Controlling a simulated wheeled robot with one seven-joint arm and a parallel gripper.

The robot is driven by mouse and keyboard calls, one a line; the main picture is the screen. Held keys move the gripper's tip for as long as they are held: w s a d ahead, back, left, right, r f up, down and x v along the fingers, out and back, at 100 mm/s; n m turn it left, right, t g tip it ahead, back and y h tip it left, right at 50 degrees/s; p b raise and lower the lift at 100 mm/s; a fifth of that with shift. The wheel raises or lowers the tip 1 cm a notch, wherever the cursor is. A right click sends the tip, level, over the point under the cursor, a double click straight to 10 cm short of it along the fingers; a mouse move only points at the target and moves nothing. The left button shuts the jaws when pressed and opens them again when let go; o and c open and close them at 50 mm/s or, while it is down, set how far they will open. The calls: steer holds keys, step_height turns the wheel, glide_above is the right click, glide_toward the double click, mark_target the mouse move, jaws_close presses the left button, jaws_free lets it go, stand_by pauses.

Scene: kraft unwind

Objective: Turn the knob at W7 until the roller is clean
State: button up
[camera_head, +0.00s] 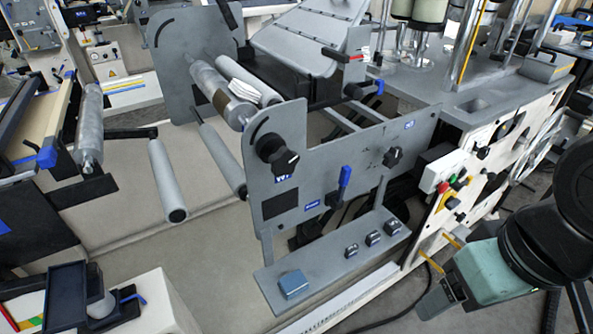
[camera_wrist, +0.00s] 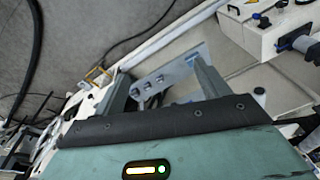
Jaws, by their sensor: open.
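A black knob (camera_head: 285,160) sits on the grey side plate, with a blue label (camera_head: 286,179) below it that seems to read W7. My gripper (camera_head: 442,292) is at the lower right, low beside the machine and well apart from the knob. In the wrist view, my gripper (camera_wrist: 160,80) is open and empty, facing a ledge with small knobs (camera_wrist: 150,90). The W7 knob cannot be made out there.
A second black knob (camera_head: 392,157) and a blue-handled lever (camera_head: 344,184) are on the same plate. A grey ledge (camera_head: 335,262) with small knobs juts out below. Yellow handles (camera_head: 432,257) stick out near my gripper. A black cable (camera_head: 405,315) crosses the floor.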

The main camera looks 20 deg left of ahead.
steer(key=w+a+f+m+t+y+b, duration=0.2)
steer(key=w+a+f+m, duration=0.15)
steer(key=a, duration=0.25)
steer(key=m+t+y+b, duration=0.6)
steer(key=m+t+y, duration=0.35)
steer(key=m, duration=1.15)
glide_toward(286, 164)
steer(key=x, duration=0.2)
steer(key=shift+g+y, duration=0.35)
steer(key=shift+g, duration=0.1)
steer(key=shift+w+x, duration=0.25)
steer(key=shift+x, duration=4.25)
steer(key=shift+d, duration=0.2)
